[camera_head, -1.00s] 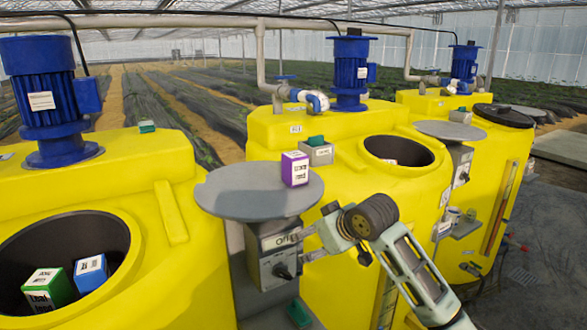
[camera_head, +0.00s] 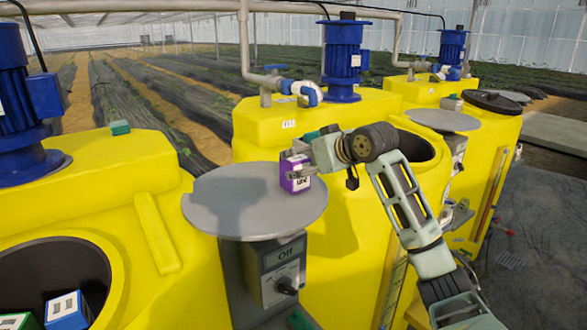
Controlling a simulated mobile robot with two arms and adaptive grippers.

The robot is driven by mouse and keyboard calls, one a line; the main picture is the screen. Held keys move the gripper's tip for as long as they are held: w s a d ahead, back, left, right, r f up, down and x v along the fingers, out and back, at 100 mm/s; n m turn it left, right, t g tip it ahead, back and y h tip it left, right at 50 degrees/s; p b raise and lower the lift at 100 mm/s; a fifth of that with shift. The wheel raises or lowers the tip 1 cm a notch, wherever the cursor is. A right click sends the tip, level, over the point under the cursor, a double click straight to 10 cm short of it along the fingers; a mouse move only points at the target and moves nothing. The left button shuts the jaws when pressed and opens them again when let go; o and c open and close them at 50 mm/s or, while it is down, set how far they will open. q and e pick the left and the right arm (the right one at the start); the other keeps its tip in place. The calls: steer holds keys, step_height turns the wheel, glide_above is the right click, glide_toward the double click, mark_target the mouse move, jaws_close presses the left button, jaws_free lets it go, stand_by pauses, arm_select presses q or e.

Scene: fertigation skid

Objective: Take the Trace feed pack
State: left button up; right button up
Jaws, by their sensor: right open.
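A small purple and white pack (camera_head: 287,178) stands upright on a grey round shelf (camera_head: 220,200) in front of the middle yellow tank. Its printed name is too small for me to read. My right gripper (camera_head: 299,171) comes in from the right at the pack's height. Its jaws are open and its fingers are at the pack's right side, overlapping part of it; I cannot tell whether they touch. A blue and white pack (camera_head: 68,310) and a green and white pack (camera_head: 18,322) sit in the left tank's opening, cut by the frame edge. My left gripper is out of view.
A grey switch box (camera_head: 270,270) labelled "Off" with a knob is under the shelf. Yellow tanks with blue motors (camera_head: 341,60) stand behind and beside it. Another round grey shelf (camera_head: 443,120) is at right. The floor at right is mostly clear.

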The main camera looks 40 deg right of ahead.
mark_target(298, 158)
steer(key=w+p, duration=0.1)
steer(key=w, duration=0.1)
steer(key=w+p, duration=0.1)
steer(key=shift+w+d+f+p, duration=0.25)
steer(key=shift+f+p, duration=0.1)
steer(key=shift+f, duration=0.05)
steer(key=shift+x, duration=0.95)
steer(key=shift+s+f, duration=0.1)
steer(key=shift+f, duration=0.05)
steer(key=shift+c, duration=1.2)
steer(key=c, duration=1.3)
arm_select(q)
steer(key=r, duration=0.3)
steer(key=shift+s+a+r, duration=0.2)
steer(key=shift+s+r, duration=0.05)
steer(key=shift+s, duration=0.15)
